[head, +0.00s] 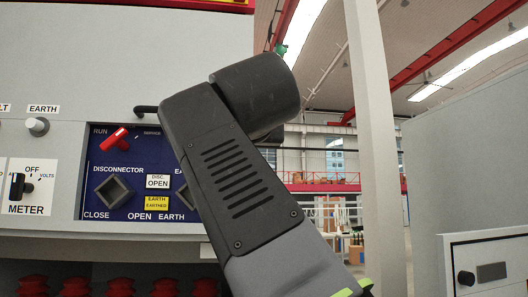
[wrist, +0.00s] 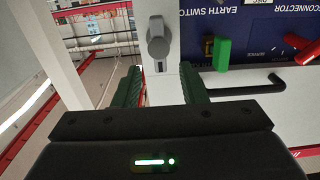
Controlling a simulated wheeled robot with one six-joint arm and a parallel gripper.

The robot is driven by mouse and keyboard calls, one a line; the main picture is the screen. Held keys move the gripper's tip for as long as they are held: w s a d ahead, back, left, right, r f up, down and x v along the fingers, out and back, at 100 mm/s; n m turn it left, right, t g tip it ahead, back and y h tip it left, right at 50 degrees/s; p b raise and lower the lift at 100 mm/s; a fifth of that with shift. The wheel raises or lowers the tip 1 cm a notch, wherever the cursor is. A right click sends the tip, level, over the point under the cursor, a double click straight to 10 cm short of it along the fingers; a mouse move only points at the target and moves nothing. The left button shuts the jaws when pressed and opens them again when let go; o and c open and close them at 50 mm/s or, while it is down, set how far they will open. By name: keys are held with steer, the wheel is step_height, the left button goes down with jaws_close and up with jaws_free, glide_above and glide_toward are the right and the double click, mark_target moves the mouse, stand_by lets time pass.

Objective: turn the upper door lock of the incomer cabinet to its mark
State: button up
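A grey door lock (wrist: 158,42) with a rounded knob sits on the light cabinet edge strip in the wrist view, which looks upside down. Its narrower end points up in the picture. A small dark line shows just below the knob, partly hard to make out. My gripper (wrist: 162,88) is open and empty. Its two dark green fingers stand apart, one on either side of the strip, and the lock appears beyond the tips, roughly between them. In the head view my arm covers the lock and the gripper.
A black bar handle (wrist: 240,90) lies right of the fingers. A green block (wrist: 222,53) and a red handle (wrist: 302,47) stick out nearby. The blue disconnector panel (head: 100,205) is left of my arm; a white column (head: 375,130) stands right.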

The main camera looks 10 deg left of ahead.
steer(key=p+x, duration=0.2)
steer(key=x, duration=0.6)
steer(key=shift+c, duration=0.2)
jaws_close()
